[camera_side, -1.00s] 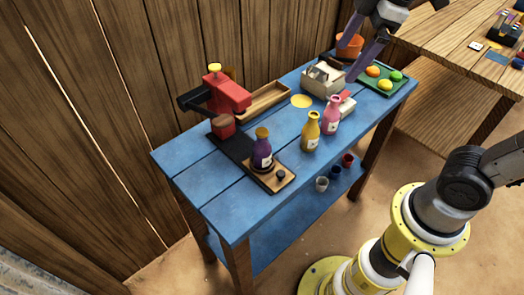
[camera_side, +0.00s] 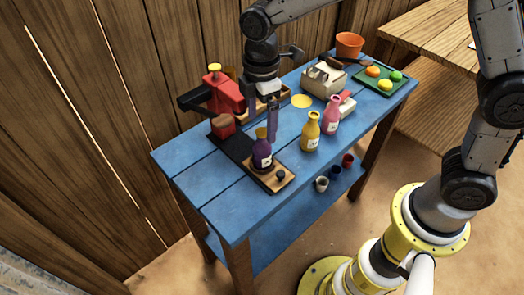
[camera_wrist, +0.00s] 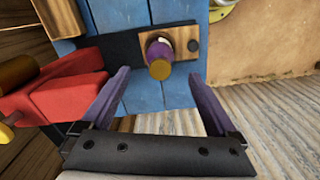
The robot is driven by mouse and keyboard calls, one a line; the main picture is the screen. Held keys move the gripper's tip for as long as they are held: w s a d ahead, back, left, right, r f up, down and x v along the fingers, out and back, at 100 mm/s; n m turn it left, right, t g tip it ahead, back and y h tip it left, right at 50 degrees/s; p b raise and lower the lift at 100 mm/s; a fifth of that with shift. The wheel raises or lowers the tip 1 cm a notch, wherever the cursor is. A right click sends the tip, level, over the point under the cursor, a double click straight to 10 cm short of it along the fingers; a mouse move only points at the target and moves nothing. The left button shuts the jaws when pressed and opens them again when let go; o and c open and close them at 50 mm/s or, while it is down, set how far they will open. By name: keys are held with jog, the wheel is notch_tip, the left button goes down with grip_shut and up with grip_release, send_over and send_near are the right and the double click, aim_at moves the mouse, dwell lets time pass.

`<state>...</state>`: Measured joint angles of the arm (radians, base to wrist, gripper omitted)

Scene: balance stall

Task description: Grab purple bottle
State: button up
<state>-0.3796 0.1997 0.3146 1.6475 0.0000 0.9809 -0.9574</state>
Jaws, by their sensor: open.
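The purple bottle (camera_side: 262,153) with a gold cap and a pale label stands upright on a small wooden board (camera_side: 280,180) at the near left end of the blue table. In the wrist view the purple bottle (camera_wrist: 158,54) shows beyond the fingertips, between their lines. My gripper (camera_side: 272,121) is above and just behind the bottle in the side view, fingers pointing down. In the wrist view my gripper (camera_wrist: 163,83) has its fingers wide apart with nothing between them. In the side view one finger hides most of the other.
A red press-like device (camera_side: 225,95) stands close left of the gripper. A yellow bottle (camera_side: 311,132) and a pink bottle (camera_side: 332,115) stand to the right. A wooden tray (camera_side: 262,104) lies behind. The blue table's (camera_side: 225,210) front left corner is clear.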

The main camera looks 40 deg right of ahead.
aim_at(261, 148)
notch_tip(261, 148, down, 10)
jog(key=shift+r, duration=0.25)
dwell(0.3)
jog(key=shift+c, duration=0.3)
grip_shut()
